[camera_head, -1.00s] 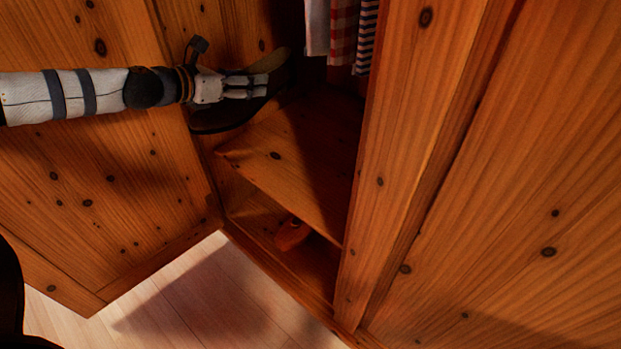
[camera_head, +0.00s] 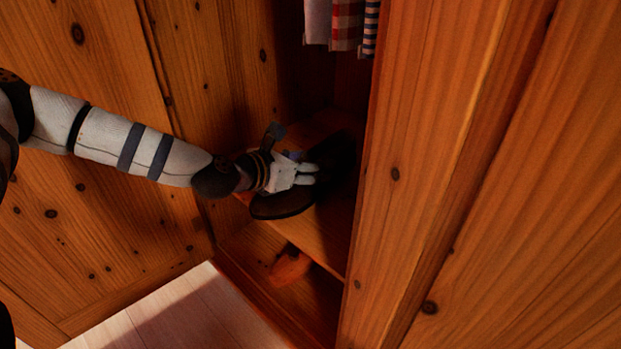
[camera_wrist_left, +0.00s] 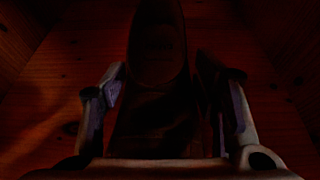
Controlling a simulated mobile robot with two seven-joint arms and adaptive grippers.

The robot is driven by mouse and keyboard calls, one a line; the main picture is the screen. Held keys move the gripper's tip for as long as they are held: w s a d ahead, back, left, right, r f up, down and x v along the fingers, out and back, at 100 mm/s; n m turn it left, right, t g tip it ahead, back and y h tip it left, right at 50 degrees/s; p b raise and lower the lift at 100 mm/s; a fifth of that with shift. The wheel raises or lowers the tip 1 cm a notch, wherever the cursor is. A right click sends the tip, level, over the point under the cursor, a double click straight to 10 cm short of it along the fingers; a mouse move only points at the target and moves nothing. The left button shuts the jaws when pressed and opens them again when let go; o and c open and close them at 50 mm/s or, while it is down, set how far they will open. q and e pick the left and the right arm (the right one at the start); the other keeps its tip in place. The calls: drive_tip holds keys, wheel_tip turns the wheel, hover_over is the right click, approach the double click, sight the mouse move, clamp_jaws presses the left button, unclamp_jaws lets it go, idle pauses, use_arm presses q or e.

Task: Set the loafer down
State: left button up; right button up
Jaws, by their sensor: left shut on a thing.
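The dark loafer (camera_head: 283,205) is at the upper shelf (camera_head: 327,229) inside the wooden wardrobe in the head view. My left gripper (camera_head: 312,174) is shut on the loafer from above and the left. Whether the sole rests on the shelf or hangs just over it, I cannot tell. In the left wrist view the loafer (camera_wrist_left: 158,50) runs away from me between the two fingers, dark and hard to make out. My right gripper is not in view.
An orange-brown object (camera_head: 290,266) lies in the lower compartment under the shelf. Hanging clothes (camera_head: 345,25) are above. A wooden upright panel (camera_head: 400,180) stands close to the right of the opening, and the wardrobe's left side is near my arm.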

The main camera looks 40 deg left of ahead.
use_arm(q)
drive_tip(key=shift+a+f+b, duration=0.15)
drive_tip(key=shift+f+b, duration=0.3)
drive_tip(key=shift+f, duration=0.95)
drive_tip(key=o, duration=1.5)
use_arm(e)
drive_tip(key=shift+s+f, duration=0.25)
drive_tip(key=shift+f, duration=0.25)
use_arm(q)
drive_tip(key=shift+s+r+p, duration=0.15)
drive_tip(key=shift+r+p, duration=0.15)
drive_tip(key=p+v, duration=0.4)
drive_tip(key=v, duration=0.7)
drive_tip(key=shift+r+p, duration=0.15)
drive_tip(key=shift+p, duration=0.15)
drive_tip(key=shift+s, duration=0.3)
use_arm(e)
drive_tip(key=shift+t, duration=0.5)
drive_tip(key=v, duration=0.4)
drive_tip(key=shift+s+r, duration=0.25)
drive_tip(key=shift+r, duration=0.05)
